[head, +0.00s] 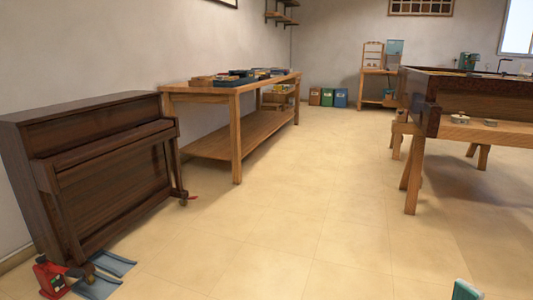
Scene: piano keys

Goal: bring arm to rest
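Neither of my grippers shows in the head view, and no arm can be clearly made out. A dark brown upright piano (110,185) stands against the wall at the left. Its front is closed and no keys can be seen. A small teal piece (465,290) pokes in at the bottom edge, right of the middle; I cannot tell what it belongs to.
A red jack (49,278) and blue-grey plates (98,286) lie by the piano's near end. A wooden workbench (236,135) carries boxes along the wall. A heavy table (470,96) stands at the right. Bins (327,97) stand far back. The middle floor (300,215) is clear.

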